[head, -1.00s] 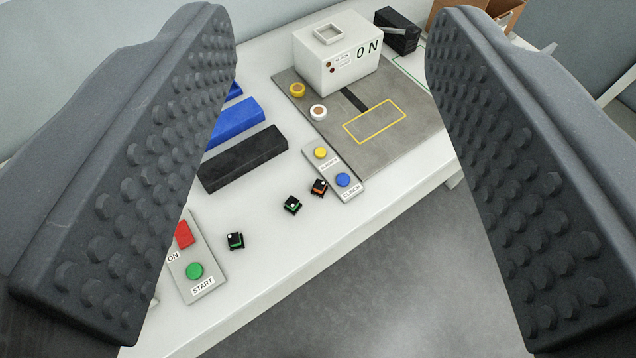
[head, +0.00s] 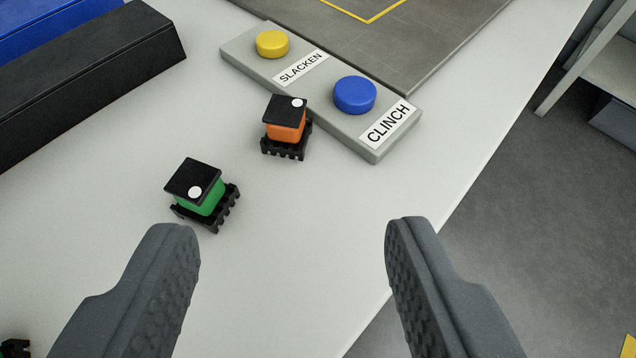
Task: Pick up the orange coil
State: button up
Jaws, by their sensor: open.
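The orange coil (head: 286,127) stands upright on the white table, with a black top bearing a white dot and a black toothed base. It sits close beside the grey button panel, and I cannot tell whether they touch. My gripper (head: 295,228) is open and empty. Its two dark grey fingers are in the lower part of the view, and the orange coil lies beyond the fingertips, between their lines. A green coil (head: 205,194) of the same shape stands to the left, just beyond the left fingertip.
The button panel (head: 312,82) carries a yellow SLACKEN button (head: 272,44) and a blue CLINCH button (head: 354,95). Black (head: 95,75) and blue (head: 60,22) bars lie at upper left. Another coil (head: 15,349) is cut off at lower left. The table edge runs along the right.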

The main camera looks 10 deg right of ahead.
send_near(286, 115)
jog(key=x, duration=0.3)
jog(key=shift+s+d+b, duration=0.1)
jog(key=shift+d+b, duration=0.2)
jog(key=shift+b, duration=0.05)
jog(key=shift+a+b+x, duration=0.15)
jog(key=shift+b+x, duration=0.1)
jog(key=shift+x, duration=1.25)
jog(key=shift+a+b+x, duration=0.15)
jog(key=shift+b+x, duration=0.05)
jog(key=shift+x, duration=1.35)
grip_shut()
